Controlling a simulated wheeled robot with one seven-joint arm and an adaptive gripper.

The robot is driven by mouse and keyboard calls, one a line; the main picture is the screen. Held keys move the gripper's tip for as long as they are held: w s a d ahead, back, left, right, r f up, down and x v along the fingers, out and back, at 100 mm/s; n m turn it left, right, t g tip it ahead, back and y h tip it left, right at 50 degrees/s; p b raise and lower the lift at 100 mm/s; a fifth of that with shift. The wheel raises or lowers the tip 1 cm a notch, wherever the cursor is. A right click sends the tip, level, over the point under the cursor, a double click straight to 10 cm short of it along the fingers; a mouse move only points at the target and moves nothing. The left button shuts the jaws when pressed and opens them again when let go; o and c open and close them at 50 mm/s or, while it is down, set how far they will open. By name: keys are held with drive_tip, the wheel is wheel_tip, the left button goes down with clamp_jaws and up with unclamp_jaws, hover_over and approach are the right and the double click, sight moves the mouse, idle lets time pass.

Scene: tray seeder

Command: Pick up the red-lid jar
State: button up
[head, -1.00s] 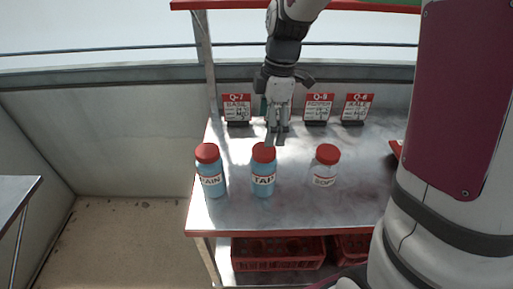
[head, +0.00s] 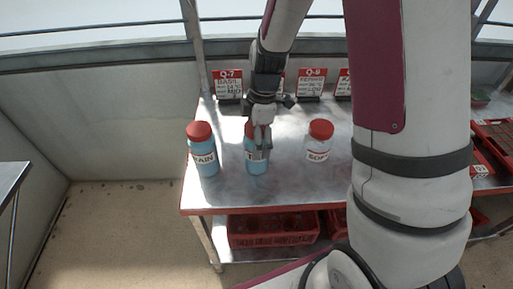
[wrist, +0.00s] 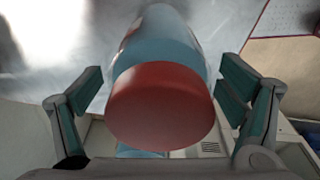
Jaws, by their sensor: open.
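Three red-lid jars stand upright in a row on the metal table (head: 290,194). The left one (head: 203,158) holds blue and its label ends in "AIN". The middle blue jar (head: 252,167) is partly hidden by my gripper (head: 262,146). The right jar (head: 319,147) is clear, with a label that starts "SO". In the wrist view my gripper (wrist: 160,98) is open, one finger on each side of a blue jar's red lid (wrist: 162,108). The lid lies between the fingers, with narrow gaps; I see no clear contact.
Sign cards, such as the Q-7 card (head: 229,87) and the Q-9 card (head: 311,86), stand along the table's back. A red crate (head: 273,231) sits on the shelf below. Red trays (head: 496,137) lie at the far right. Bare tabletop separates the jars.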

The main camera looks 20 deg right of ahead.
drive_tip(key=shift+f, duration=0.5)
drive_tip(key=c, duration=2)
drive_tip(key=shift+r, duration=0.15)
